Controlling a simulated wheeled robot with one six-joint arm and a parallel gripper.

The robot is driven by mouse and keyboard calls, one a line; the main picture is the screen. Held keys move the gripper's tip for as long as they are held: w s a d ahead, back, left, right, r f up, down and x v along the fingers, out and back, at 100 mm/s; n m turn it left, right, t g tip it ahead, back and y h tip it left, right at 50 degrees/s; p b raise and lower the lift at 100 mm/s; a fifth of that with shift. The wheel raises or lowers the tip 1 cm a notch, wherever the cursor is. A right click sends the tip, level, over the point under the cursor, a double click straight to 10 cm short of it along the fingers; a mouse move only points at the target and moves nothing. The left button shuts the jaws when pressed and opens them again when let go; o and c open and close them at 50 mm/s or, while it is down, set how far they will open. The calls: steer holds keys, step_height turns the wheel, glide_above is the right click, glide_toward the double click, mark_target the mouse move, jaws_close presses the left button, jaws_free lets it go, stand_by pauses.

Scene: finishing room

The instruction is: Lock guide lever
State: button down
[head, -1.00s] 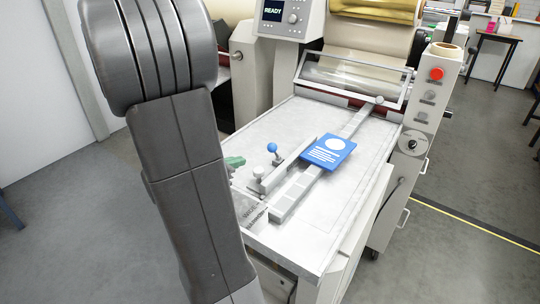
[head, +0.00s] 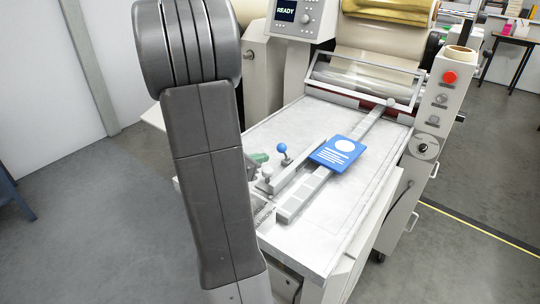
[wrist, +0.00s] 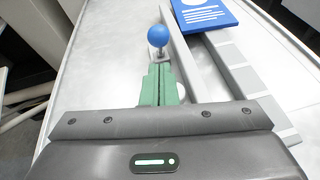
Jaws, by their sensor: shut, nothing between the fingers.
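The guide lever has a blue ball knob (head: 282,148) on a short stem, standing beside the long grey guide bar on the machine's feed table. In the wrist view the blue knob (wrist: 157,36) stands upright just beyond my fingertips. My gripper (wrist: 158,68) has green fingers pressed together, with nothing between them. In the head view my gripper (head: 261,157) shows just left of the lever, partly hidden by my arm. I cannot tell whether the fingertips touch the lever's base.
A clear guard (head: 365,76) and rollers stand behind. The control panel (head: 296,14) reads READY.

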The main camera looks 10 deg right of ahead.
mark_target(278, 146)
steer(key=shift+x, duration=2.2)
steer(key=shift+d+r, duration=0.1)
steer(key=shift+r, duration=0.05)
steer(key=shift+w+d+r, duration=0.3)
steer(key=shift+r, duration=0.2)
steer(key=shift+w+d+r, duration=0.25)
steer(key=shift+r, duration=0.2)
steer(key=shift+w+d+r+g+y+p, duration=0.4)
steer(key=shift+w+d+r+g+y, duration=0.2)
steer(key=shift+w+d+r, duration=0.1)
steer(key=shift+w+d+r+b, duration=0.2)
steer(key=shift+w+d+b, duration=0.65)
steer(key=shift+w+d, duration=0.2)
steer(key=shift+w+d+r+b, duration=0.15)
steer(key=shift+w+d+b, duration=0.7)
steer(key=shift+w+d, duration=0.15)
steer(key=shift+r, duration=0.15)
